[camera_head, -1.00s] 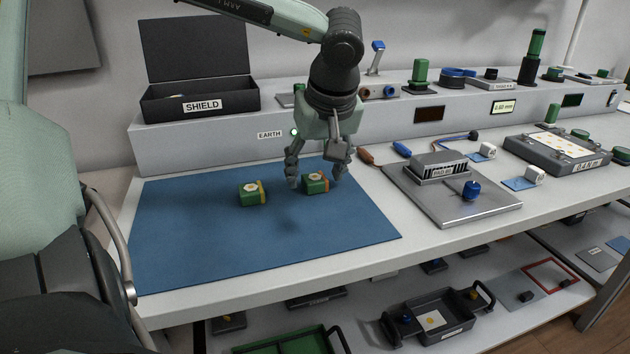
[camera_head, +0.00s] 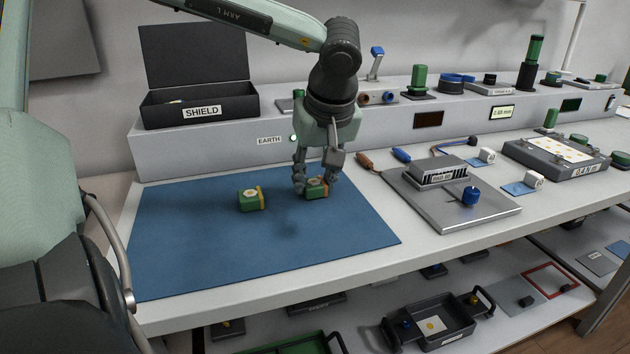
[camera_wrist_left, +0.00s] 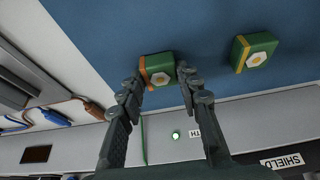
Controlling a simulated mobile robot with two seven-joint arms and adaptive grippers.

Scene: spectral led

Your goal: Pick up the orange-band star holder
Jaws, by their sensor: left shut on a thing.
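The orange-band star holder (camera_head: 317,188) is a small green block with an orange band and a pale top disc. It sits on the blue mat (camera_head: 190,250) in the head view. My left gripper (camera_head: 316,188) is shut on it from above, with a finger on each side that partly hides it. In the left wrist view the orange-band holder (camera_wrist_left: 157,68) is between the two fingertips (camera_wrist_left: 158,82). A similar green holder with a yellow band (camera_head: 251,198) stands apart on the mat to the left. My right gripper is not in view.
A black SHIELD box (camera_head: 200,104) with its lid open stands on the raised shelf behind. A grey metal plate with a finned block (camera_head: 445,205) lies right of the mat. The mat's front and left areas are clear.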

